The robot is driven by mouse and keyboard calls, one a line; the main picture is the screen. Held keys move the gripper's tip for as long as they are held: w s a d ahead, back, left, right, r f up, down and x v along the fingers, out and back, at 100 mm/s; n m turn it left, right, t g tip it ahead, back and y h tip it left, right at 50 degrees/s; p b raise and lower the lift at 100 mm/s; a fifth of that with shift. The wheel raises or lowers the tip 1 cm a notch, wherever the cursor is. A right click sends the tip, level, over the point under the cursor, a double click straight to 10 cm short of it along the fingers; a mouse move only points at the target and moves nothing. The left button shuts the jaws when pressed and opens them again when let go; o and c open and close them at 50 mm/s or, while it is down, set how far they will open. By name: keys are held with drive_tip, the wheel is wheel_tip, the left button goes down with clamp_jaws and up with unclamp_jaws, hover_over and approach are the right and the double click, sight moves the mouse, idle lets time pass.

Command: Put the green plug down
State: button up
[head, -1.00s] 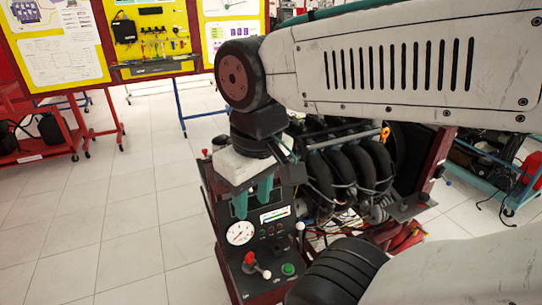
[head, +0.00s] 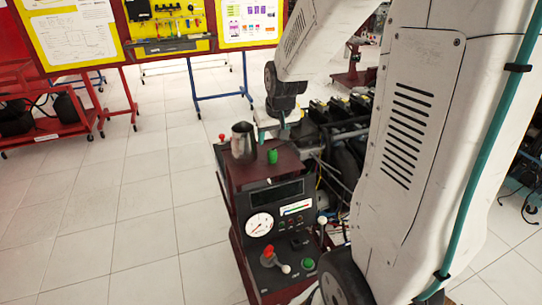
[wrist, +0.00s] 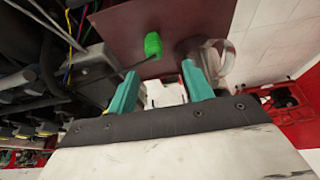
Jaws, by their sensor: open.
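The green plug (head: 272,156) stands on the dark red top shelf (head: 235,180) of the engine trainer's control box in the head view. It also shows in the wrist view (wrist: 153,45), beyond the fingertips and clear of them. In the head view my gripper (head: 284,122) is behind and above the plug, partly hidden by my arm.
Engine hoses and pipes (head: 345,135) lie close on the right. A gauge panel (head: 285,225) faces forward below. Tiled floor is free at left.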

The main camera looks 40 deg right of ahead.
sight(272, 150)
drive_tip(key=x, duration=0.8)
drive_tip(key=shift+s+d+f, duration=0.2)
drive_tip(key=shift+d+f, duration=0.15)
drive_tip(key=shift+c, duration=0.3)
clamp_jaws()
drive_tip(key=shift+r, duration=0.15)
